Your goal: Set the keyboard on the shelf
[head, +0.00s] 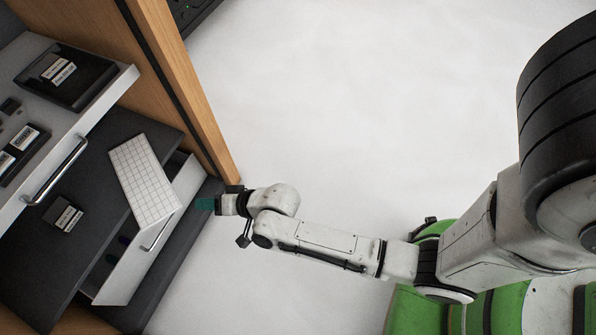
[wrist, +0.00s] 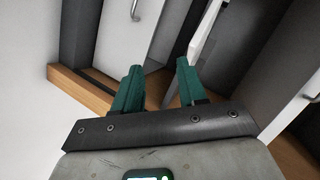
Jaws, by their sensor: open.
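The white keyboard (head: 145,180) lies slanted in the head view, its upper part over the dark shelf board (head: 104,218) and its lower end jutting past the board's edge above an open drawer. My gripper (head: 204,203) is just right of that lower end, with a small gap showing in the head view. In the wrist view its two green fingers (wrist: 160,82) are apart with nothing between them. A thin white slab (wrist: 207,32) beyond the right finger is probably the keyboard's end.
The open white drawer (head: 118,283) with a metal handle sits below the board. Above is another white drawer (head: 95,103) holding dark devices. A small dark box (head: 67,217) lies on the board. A wooden cabinet side (head: 190,80) stands behind my gripper.

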